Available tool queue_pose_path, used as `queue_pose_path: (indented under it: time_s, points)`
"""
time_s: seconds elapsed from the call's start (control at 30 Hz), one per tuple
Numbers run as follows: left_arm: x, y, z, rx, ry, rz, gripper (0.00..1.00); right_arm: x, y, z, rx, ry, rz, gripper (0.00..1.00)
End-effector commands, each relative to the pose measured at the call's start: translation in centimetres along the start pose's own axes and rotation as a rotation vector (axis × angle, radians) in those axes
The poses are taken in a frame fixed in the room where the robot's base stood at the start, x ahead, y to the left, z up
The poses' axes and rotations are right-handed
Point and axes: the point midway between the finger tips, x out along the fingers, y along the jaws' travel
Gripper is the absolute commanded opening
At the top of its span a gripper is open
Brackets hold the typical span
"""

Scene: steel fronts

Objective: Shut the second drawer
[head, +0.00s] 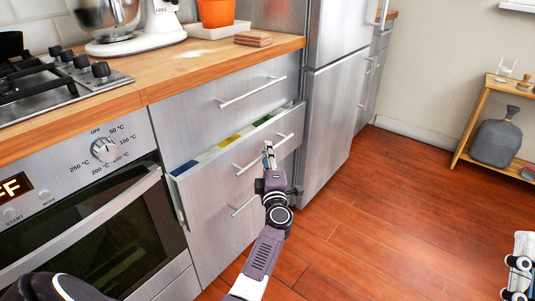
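The second drawer (217,187) has a steel front and stands pulled out below the closed top drawer (190,111). Blue, white, green and yellow things show in the gap along its top. Its bar handle (262,155) runs across the front. My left gripper (268,148) is at the right part of this drawer front, close to the handle. I cannot tell whether it touches the handle or whether its fingers are apart.
An oven (85,232) with a handle and dial stands left of the drawers. A steel fridge (327,125) stands to the right. A lower drawer handle (243,206) shows below. A wooden shelf (468,122) holds a grey vase (496,142).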

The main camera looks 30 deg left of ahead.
Motion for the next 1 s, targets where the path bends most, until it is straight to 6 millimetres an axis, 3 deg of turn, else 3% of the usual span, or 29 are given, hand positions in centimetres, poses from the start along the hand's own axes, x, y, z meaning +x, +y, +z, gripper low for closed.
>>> queue_pose_path:
  time_s: [0.2, 0.6, 0.83, 0.97, 1.0]
  points:
    - [0.0, 0.0, 0.0, 0.000, 0.000, 0.000, 0.00, 0.0, 0.0, 0.0, 0.000, -0.001, 0.000, 0.00]
    - [0.3, -0.1, -0.4, 0.002, 0.001, 0.000, 0.00, 0.1, 0.0, 0.1, -0.001, -0.005, 0.000, 0.00]
    - [2.8, -0.6, -2.9, 0.002, 0.001, 0.002, 0.00, -0.1, 0.3, 2.8, -0.005, -0.133, 0.005, 0.00]
    - [2.7, -0.7, -2.7, -0.001, 0.000, 0.001, 0.00, -0.1, 0.3, 2.8, -0.005, -0.131, 0.005, 0.00]
    - [2.7, -0.8, -2.7, -0.001, 0.000, 0.001, 0.09, -0.1, 0.3, 2.8, -0.005, -0.130, 0.005, 0.00]
